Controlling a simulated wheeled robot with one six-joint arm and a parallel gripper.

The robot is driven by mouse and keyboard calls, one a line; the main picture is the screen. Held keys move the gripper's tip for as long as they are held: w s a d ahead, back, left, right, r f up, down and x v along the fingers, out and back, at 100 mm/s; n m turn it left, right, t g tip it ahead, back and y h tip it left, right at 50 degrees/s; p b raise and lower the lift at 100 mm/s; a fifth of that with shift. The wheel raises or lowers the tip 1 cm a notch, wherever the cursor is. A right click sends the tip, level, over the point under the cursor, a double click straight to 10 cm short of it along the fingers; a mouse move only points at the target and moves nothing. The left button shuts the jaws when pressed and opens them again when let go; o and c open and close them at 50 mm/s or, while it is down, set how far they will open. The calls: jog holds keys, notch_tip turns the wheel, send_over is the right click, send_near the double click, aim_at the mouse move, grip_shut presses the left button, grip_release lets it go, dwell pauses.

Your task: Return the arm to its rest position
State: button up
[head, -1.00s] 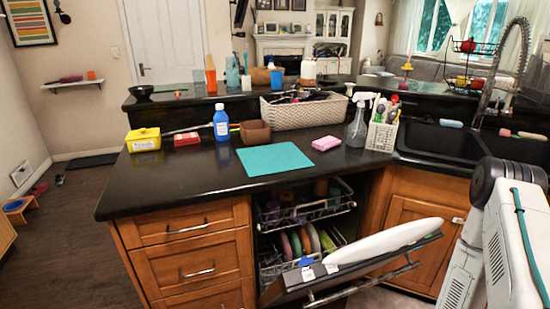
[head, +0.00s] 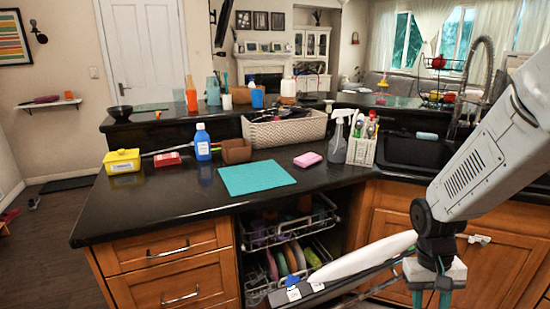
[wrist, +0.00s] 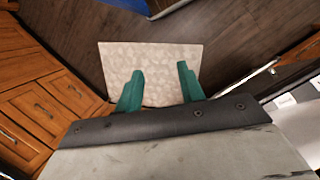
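My gripper (head: 431,300) hangs at the lower right of the head view, pointing down in front of the cabinets, beside the open dishwasher door. Its teal fingers are cut off by the bottom edge there. In the wrist view my gripper (wrist: 158,84) shows two teal fingers spread apart, with nothing between them. The floor and a pale patterned mat (wrist: 150,62) lie below and beyond the fingers. My grey arm comes in from the right of the head view and hides part of the sink cabinet.
The dishwasher door (head: 330,288) is lowered, with a white oblong item (head: 360,259) on it, close to my gripper. Dishes fill its racks (head: 290,235). The black counter (head: 150,200) holds a teal mat (head: 257,177) and a basket (head: 285,130). Wooden drawers (wrist: 40,110) stand at left in the wrist view.

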jog(key=s+a+r+n+t, duration=0.1)
jog(key=s+a+r+t, duration=0.1)
jog(key=s+a+r, duration=0.3)
jog(key=s+a+r+n+t, duration=0.1)
jog(key=s+a+r, duration=0.4)
jog(key=r, duration=0.9)
jog(key=shift+r+n+t+y, duration=0.3)
jog(key=shift+n+t+y, duration=0.1)
jog(key=shift+t, duration=0.2)
jog(key=shift+a, duration=0.15)
